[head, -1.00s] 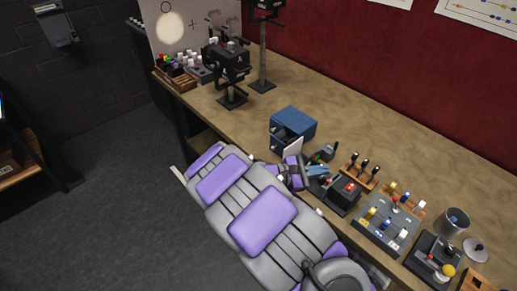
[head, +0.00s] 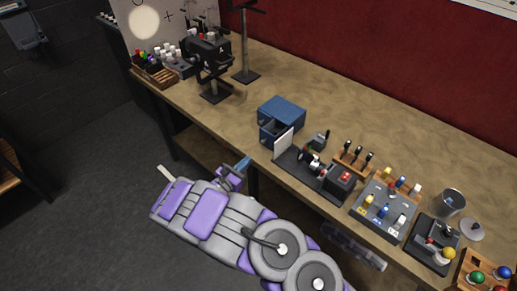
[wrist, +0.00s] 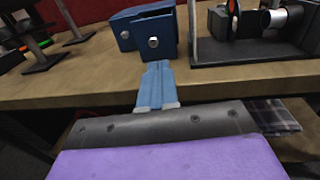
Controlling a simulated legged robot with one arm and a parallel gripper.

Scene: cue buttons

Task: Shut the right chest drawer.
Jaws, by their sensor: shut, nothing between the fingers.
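The small blue chest (head: 283,112) stands near the table's front edge in the head view. Its right drawer (head: 270,136) sticks out toward the front edge, open, with its hollow showing. In the wrist view the right drawer's front (wrist: 156,38), with a round silver knob, stands nearer than the left drawer's front (wrist: 124,30), which also has a knob. My gripper (head: 246,161) is shut and empty, in front of the chest by the table edge. In the wrist view my blue fingers (wrist: 158,66) point at the right drawer's front, just below its knob; I cannot tell whether they touch.
A white upright panel (head: 284,141) stands close right of the open drawer, on a black base with a device (head: 313,163). Lever and button boxes (head: 385,208) line the table further right. A black stand (head: 213,85) is at left. Table behind the chest is clear.

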